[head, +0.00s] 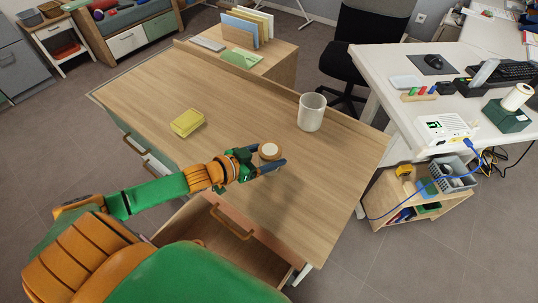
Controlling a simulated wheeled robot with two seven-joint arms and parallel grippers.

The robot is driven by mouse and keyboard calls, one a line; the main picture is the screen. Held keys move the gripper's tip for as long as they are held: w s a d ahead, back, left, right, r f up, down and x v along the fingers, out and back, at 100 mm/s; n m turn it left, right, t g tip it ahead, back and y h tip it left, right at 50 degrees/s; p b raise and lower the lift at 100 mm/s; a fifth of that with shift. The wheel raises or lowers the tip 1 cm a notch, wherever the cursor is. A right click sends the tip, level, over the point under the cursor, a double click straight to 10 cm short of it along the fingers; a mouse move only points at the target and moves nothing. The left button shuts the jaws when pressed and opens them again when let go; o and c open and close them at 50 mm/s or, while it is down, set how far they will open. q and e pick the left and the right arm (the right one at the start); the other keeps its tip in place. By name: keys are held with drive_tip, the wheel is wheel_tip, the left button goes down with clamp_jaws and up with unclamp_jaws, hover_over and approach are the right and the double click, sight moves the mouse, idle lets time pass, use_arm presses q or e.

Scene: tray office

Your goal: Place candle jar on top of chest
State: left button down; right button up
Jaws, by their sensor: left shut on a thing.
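The candle jar (269,150), a small round thing with a tan rim and a pale middle, sits between the fingers of my left gripper (266,161). The gripper is shut on it. Its lower part is hidden by the fingers. The chest (165,85) has a broad wooden top, and the jar shows over its front middle part. A shadow lies on the top nearby; I cannot tell whether the jar touches the surface. My right gripper is not in view.
A front drawer (205,235) is pulled open below my left arm. A white desk (440,60) stands at right. The top's right front is clear.

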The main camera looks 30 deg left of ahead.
use_arm(q)
unclamp_jaws()
drive_tip(key=shift+s+r, duration=0.15)
drive_tip(key=p+v, duration=0.4)
drive_tip(key=v, duration=0.8)
